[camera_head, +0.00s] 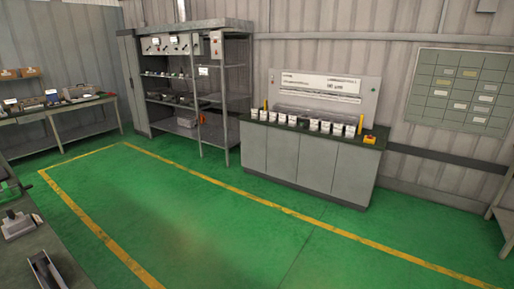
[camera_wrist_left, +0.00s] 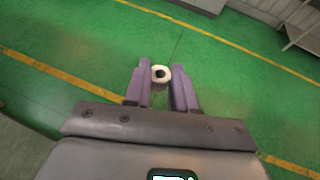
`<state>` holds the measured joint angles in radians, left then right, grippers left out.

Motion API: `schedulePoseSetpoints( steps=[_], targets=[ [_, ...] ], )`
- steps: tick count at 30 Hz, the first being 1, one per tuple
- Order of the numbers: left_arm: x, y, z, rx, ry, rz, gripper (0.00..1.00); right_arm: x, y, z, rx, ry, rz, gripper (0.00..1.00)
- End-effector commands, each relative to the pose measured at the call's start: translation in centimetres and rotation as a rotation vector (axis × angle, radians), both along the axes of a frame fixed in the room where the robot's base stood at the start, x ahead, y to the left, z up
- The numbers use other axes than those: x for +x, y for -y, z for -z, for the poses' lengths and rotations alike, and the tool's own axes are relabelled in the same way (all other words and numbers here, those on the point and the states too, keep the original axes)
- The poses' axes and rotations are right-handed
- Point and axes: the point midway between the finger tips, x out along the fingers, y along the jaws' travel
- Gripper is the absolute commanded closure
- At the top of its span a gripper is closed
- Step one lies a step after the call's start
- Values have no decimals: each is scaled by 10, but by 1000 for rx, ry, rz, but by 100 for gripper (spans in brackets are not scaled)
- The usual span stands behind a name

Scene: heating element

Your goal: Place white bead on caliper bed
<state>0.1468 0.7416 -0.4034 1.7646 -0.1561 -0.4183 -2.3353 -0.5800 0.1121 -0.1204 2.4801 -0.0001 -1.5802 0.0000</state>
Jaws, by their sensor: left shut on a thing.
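The white bead (camera_wrist_left: 166,75) shows in the left wrist view as a small pale ring with a dark centre. My left gripper (camera_wrist_left: 159,80) is shut on it, with the bead between the tips of its two purple fingers. Green floor shows behind the bead. No arm or gripper shows in the head view, and my right gripper is in neither view. I cannot make out a caliper bed for certain in either view.
A grey cabinet (camera_head: 300,165) with several white containers on top stands at the back wall. A metal shelf rack (camera_head: 160,135) stands left of it. A bench (camera_head: 45,250) with grey devices is at the lower left. The green floor (camera_head: 220,225) between is clear.

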Motion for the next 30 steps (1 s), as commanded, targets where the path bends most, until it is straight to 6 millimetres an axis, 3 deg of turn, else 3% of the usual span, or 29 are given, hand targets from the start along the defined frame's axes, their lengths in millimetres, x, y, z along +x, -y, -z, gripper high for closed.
schedulePoseSetpoints(
  steps=[1,4,10,15,21,22,30],
  targets=[
    [-4,26,-4,-6,3,-2,100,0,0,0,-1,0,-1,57],
    [-15,63,-9,-6,1,-33,100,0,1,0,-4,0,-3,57],
    [-36,96,-16,-4,-2,-105,100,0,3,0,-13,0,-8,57],
    [-49,98,-18,-2,-3,-167,100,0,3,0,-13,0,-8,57],
    [-54,74,-13,2,-4,-248,100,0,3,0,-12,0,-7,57],
    [-55,76,-24,0,-1,-246,100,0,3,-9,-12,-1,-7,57],
    [-65,78,-59,-4,-2,-239,100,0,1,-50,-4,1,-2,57]
  ],
)
